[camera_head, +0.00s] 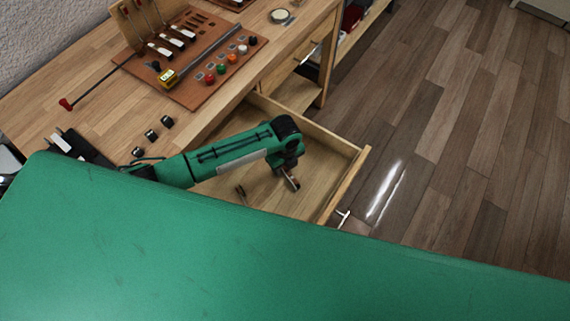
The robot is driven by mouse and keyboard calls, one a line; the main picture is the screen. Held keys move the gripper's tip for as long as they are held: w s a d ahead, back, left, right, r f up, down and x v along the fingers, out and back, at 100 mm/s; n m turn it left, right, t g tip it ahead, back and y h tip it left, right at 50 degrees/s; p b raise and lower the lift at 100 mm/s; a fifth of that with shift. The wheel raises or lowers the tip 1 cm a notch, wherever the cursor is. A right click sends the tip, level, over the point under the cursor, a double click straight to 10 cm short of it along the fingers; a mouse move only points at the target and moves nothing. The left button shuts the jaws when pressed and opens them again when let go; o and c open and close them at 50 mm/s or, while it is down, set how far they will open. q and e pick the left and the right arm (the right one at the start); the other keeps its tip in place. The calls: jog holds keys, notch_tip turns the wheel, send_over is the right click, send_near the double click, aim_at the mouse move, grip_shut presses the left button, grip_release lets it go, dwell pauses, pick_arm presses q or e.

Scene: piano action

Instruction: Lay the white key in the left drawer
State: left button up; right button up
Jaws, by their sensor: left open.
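My left gripper (290,179) hangs down over the floor of the open wooden drawer (351,180), which is the left one of the bench. The gripper is open, and I see nothing held in it. A small dark piece (241,194) shows in the drawer left of the gripper; I cannot tell what it is. I cannot make out a white key in the drawer, though my green body hides its near part. Several white-ended keys (172,43) show at the wooden rack on the bench, and a white piece (61,143) lies at the bench's left end. My right gripper is out of view.
The wooden bench top (105,88) carries a brown board (215,72) with coloured knobs, a red-handled tool (67,104) and small black blocks (152,135). A second, shut drawer (290,68) is farther right. The plank floor (450,130) is clear.

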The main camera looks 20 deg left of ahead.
aim_at(285, 168)
pick_arm(q)
notch_tip(285, 168, up, 12)
dwell(0.5)
jog(key=shift+r, duration=0.15)
